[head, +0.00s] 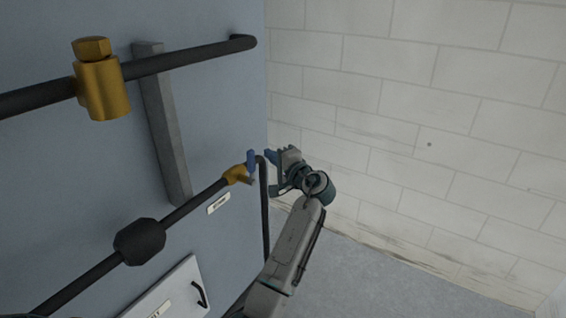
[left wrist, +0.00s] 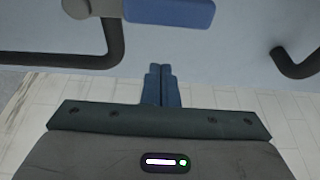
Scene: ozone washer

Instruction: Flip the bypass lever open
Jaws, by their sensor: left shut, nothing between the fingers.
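The bypass lever (head: 251,162) is a small blue handle on a brass valve (head: 236,174) at the end of a dark pipe, near the right edge of the blue-grey panel. In the left wrist view the blue lever (left wrist: 170,11) lies across the top edge, partly cut off. My left gripper (head: 270,156) is just right of the lever in the head view, with blue fingertips. In the left wrist view the left gripper (left wrist: 160,70) is shut and empty, its fingertips below the lever with a visible gap. My right gripper is not in view.
A small label (head: 218,203) is below the valve. A dark vertical pipe (head: 265,215) runs down the panel edge beside my arm. A grey bracket (head: 163,125) and a brass fitting (head: 102,85) are further left. Open space lies right of my gripper, before the white block wall (head: 430,110).

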